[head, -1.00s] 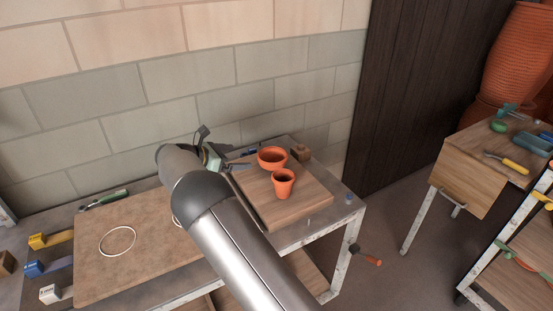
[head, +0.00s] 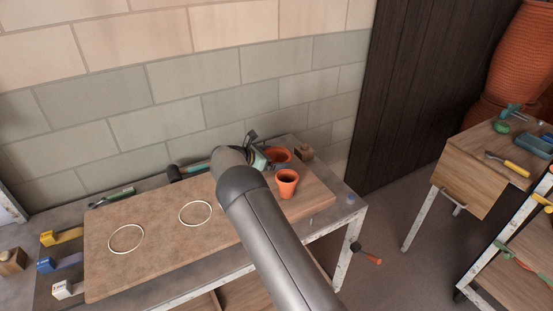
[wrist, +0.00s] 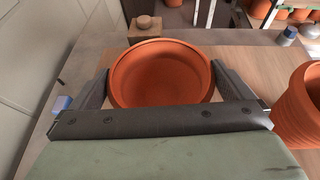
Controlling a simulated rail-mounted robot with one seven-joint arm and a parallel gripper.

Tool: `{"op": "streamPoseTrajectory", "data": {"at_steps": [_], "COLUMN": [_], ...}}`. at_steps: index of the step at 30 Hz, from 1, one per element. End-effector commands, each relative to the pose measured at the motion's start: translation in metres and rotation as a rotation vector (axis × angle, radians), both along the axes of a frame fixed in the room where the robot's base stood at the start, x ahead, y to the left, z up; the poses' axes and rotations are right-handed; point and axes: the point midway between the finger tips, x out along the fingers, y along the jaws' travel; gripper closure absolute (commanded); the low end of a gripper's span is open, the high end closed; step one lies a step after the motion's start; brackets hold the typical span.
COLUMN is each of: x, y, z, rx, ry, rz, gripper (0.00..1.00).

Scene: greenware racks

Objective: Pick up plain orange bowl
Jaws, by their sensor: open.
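The plain orange bowl (wrist: 160,75) sits on the wooden board (wrist: 245,60), seen from above in the wrist view. In the head view the bowl (head: 284,154) is partly hidden behind my gripper (head: 262,157). My gripper also shows in the wrist view (wrist: 160,82), open, with one finger on each side of the bowl. Whether the fingers touch its wall cannot be told. An orange pot with ridged sides (wrist: 300,108) stands close to the right finger in the wrist view. It also shows in the head view (head: 287,186).
A small wooden block (head: 304,152) stands behind the bowl. Two white rings (head: 126,239) lie on the brown board (head: 160,225) to the left. A blue-grey bottle (wrist: 287,36) stands beyond the board. A brick wall (head: 170,105) closes off the back.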

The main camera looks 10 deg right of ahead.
Motion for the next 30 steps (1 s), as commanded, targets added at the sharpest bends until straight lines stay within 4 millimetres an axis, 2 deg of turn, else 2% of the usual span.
{"op": "streamPoseTrajectory", "data": {"at_steps": [3, 9, 13, 24, 28, 30], "x": [0.005, 0.005, 0.005, 0.005, 0.005, 0.006], "y": [-0.011, -0.011, -0.011, -0.011, -0.011, -0.011], "z": [-0.004, -0.005, -0.005, -0.001, 0.010, 0.022], "rx": [-0.001, 0.000, 0.000, -0.001, 0.000, 0.000], "ry": [-0.001, -0.002, -0.002, -0.003, -0.005, -0.007], "rz": [0.000, 0.001, 0.001, 0.000, 0.000, 0.000], "gripper": [0.00, 0.00, 0.36, 0.37, 0.37, 0.37]}}
